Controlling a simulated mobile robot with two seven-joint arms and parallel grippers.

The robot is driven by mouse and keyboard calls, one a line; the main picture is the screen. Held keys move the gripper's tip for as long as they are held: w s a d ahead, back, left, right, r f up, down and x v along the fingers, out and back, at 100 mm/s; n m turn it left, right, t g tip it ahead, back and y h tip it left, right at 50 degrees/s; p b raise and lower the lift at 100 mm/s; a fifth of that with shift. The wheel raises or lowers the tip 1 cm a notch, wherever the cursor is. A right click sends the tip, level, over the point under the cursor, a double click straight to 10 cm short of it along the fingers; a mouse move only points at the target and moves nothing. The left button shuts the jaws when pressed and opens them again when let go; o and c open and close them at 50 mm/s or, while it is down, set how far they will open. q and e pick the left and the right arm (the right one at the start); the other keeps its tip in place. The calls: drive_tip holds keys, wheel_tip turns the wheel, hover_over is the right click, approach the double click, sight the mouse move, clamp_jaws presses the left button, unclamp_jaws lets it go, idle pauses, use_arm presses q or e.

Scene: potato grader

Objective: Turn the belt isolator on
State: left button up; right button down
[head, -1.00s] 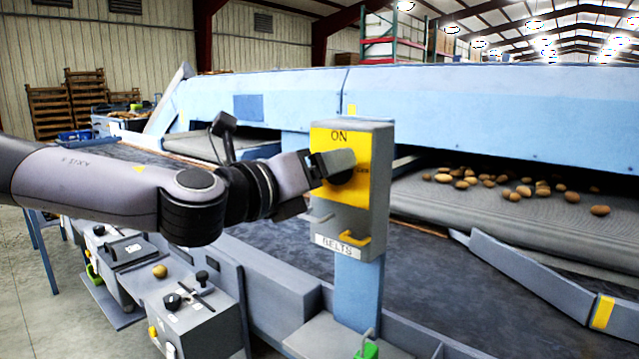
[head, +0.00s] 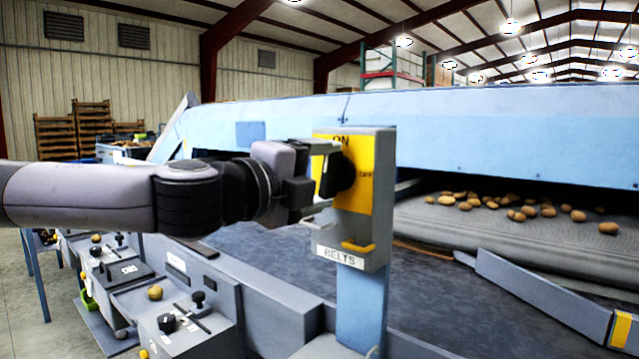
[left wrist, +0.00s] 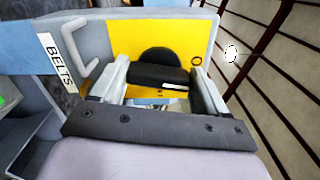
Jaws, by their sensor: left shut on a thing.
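The belt isolator is a grey box (head: 384,200) on a blue post, with a yellow face plate (head: 358,198) marked ON at the top and OFF at the right. A label under it reads BELTS (head: 340,256). Its black knob (head: 341,174) is partly hidden by my left gripper (head: 325,168). In the left wrist view the knob's bar (left wrist: 158,77) lies between the two fingers of my left gripper (left wrist: 160,85), which is shut on it. The bar's white mark is at the end toward the ON lettering. My right gripper is not in view.
A blue grader frame (head: 460,130) runs behind, above a belt with several potatoes (head: 520,208). Grey control boxes (head: 190,320) with knobs stand low at the left.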

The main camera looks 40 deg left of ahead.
sight(321, 174)
use_arm(q)
drive_tip(key=shift+n+b, duration=0.35)
drive_tip(key=shift+n, duration=0.65)
drive_tip(key=o, duration=1.1)
drive_tip(key=shift+c, duration=0.2)
drive_tip(key=shift+s+a, duration=0.2)
drive_tip(key=shift+s, duration=1.55)
drive_tip(key=shift+s+a, duration=0.1)
drive_tip(key=shift+s, duration=1.7)
